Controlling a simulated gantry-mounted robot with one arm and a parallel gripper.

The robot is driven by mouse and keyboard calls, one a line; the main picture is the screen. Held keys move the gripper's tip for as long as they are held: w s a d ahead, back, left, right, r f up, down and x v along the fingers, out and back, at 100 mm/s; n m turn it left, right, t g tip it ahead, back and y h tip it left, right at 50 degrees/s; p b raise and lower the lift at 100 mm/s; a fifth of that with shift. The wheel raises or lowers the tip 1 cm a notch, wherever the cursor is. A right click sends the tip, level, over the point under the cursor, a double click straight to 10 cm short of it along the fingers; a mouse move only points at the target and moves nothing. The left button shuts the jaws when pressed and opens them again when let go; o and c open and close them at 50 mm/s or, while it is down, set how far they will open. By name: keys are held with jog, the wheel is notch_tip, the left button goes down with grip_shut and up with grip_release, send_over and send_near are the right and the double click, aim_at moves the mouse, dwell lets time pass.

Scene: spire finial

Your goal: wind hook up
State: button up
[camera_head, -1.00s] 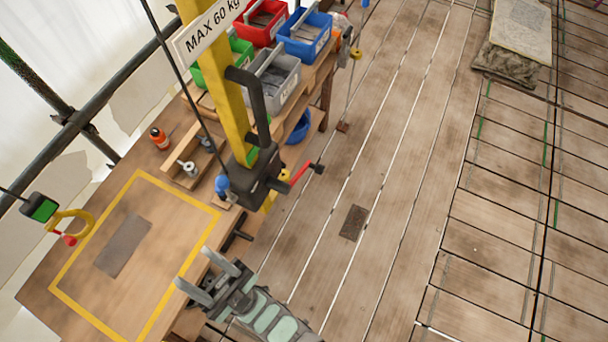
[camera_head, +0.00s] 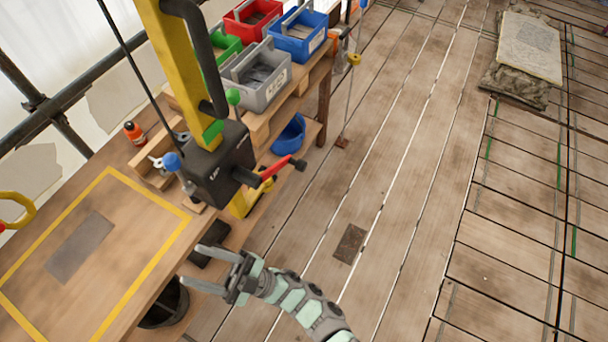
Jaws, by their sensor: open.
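The winch (camera_head: 219,165) is a dark box on a yellow post (camera_head: 172,50) at the bench's right edge. Its crank has a red handle (camera_head: 276,168) that sticks out to the right. A thin dark cable (camera_head: 128,62) runs up and left from the winch. A yellow hook (camera_head: 17,209) with a red part shows at the left picture edge, partly cut off, over the bench. My gripper (camera_head: 196,267) is open and empty, by the bench's right edge, below and left of the crank and apart from it.
The wooden bench (camera_head: 130,272) carries a yellow-outlined square with a grey plate (camera_head: 80,246). An orange bottle (camera_head: 134,132) stands behind. Red, green, blue (camera_head: 298,36) and grey (camera_head: 262,78) bins line the shelf. The plank floor to the right is mostly clear.

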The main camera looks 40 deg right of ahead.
jog(key=w+d+f+m+g+h, duration=0.1)
jog(key=w+d+f+h, duration=0.15)
jog(key=d, duration=0.35)
jog(key=w+d+f+m+g+h, duration=0.1)
jog(key=w+d+f+h, duration=0.1)
jog(key=d+f, duration=0.3)
jog(key=m+h, duration=0.7)
jog(key=h, duration=0.2)
send_near(305, 167)
jog(key=shift+g, duration=0.4)
jog(key=x, duration=0.7)
jog(key=p+x, duration=0.1)
jog(key=x, duration=0.3)
jog(key=shift+w+r, duration=0.2)
jog(key=shift+r, duration=0.1)
jog(key=shift+c, duration=0.5)
grip_shut()
